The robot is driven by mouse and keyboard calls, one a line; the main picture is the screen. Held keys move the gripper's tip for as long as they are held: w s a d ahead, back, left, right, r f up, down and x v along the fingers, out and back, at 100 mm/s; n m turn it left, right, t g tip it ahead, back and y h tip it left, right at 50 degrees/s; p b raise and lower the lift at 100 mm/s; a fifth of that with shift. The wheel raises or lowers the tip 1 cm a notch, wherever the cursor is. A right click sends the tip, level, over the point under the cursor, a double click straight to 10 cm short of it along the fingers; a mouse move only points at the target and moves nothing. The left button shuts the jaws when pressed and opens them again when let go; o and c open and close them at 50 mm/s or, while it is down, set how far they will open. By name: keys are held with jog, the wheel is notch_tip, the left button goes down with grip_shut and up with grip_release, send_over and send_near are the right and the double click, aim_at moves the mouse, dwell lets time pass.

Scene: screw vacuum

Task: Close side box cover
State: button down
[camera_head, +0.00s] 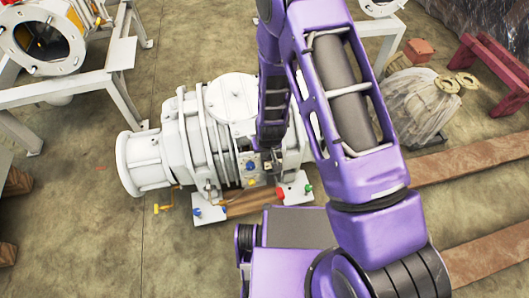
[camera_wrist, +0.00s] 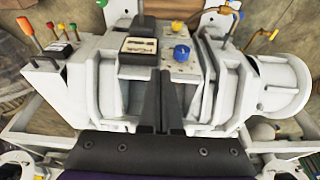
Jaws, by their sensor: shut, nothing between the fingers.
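The white screw vacuum machine (camera_head: 180,150) lies on the floor left of my arm in the head view. In the wrist view its white body (camera_wrist: 262,85) fills the middle. A panel with a square gauge (camera_wrist: 140,46) and a blue knob (camera_wrist: 181,53) is at its centre. A white box (camera_wrist: 45,85) with a dark gauge sits at the left. I cannot tell for certain which part is the side box cover or how far open it is. My gripper (camera_wrist: 159,78) is shut and empty, its black fingers over the machine just below the panel; contact is unclear.
Several coloured levers and valve handles stick out near the box and panel, including a red one (camera_head: 281,194) and a yellow one (camera_head: 160,208). White metal frames (camera_head: 120,55) stand at the upper left. Wooden beams (camera_head: 480,160) lie at the right.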

jog(key=s+d+r+p, duration=0.25)
jog(key=s+r, duration=0.35)
jog(key=r, duration=0.4)
jog(key=w+a+r+g+p, duration=0.1)
jog(key=w+a+r+p, duration=0.3)
jog(key=w+r, duration=0.65)
jog(key=shift+g, duration=0.3)
jog(key=shift+f+b, duration=1)
jog(key=shift+f, duration=5.9)
jog(key=shift+s+f, duration=0.1)
jog(key=shift+f, duration=0.05)
